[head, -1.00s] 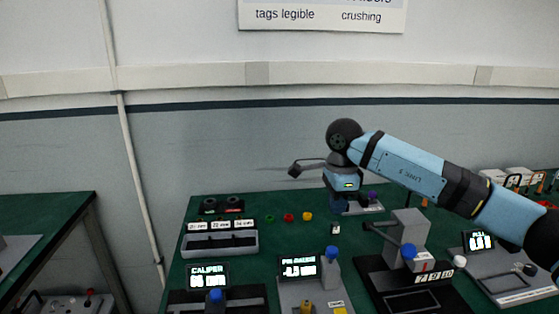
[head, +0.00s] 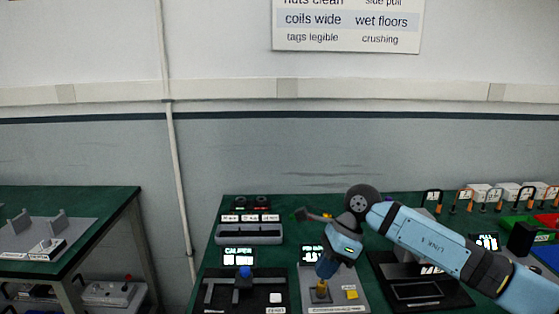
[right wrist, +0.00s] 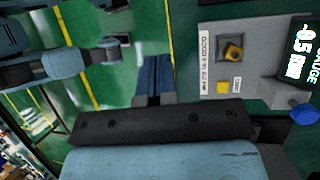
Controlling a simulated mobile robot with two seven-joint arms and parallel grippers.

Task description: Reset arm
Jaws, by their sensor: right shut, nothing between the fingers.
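My right gripper (head: 325,269) points down and is shut and empty. In the head view it is in front of the pin gauge station (head: 350,308), just above a yellow-orange part (head: 321,291) in the picture. In the right wrist view the shut fingers (right wrist: 154,76) hang over the green floor, beside the station's grey plate (right wrist: 215,15). The yellow part (right wrist: 233,52) sits on that plate, apart from the fingers. The gauge display (right wrist: 300,50) is at the right edge there. My left gripper cannot be made out in either view.
The caliper station (head: 275,297) stands left of the pin gauge, with a grey tray (head: 250,238) behind it. A black station (head: 415,291) is under my right forearm. Padlock-like pieces (head: 465,197) and coloured bins (head: 525,231) are at right. A second table (head: 110,205) stands at left across a gap.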

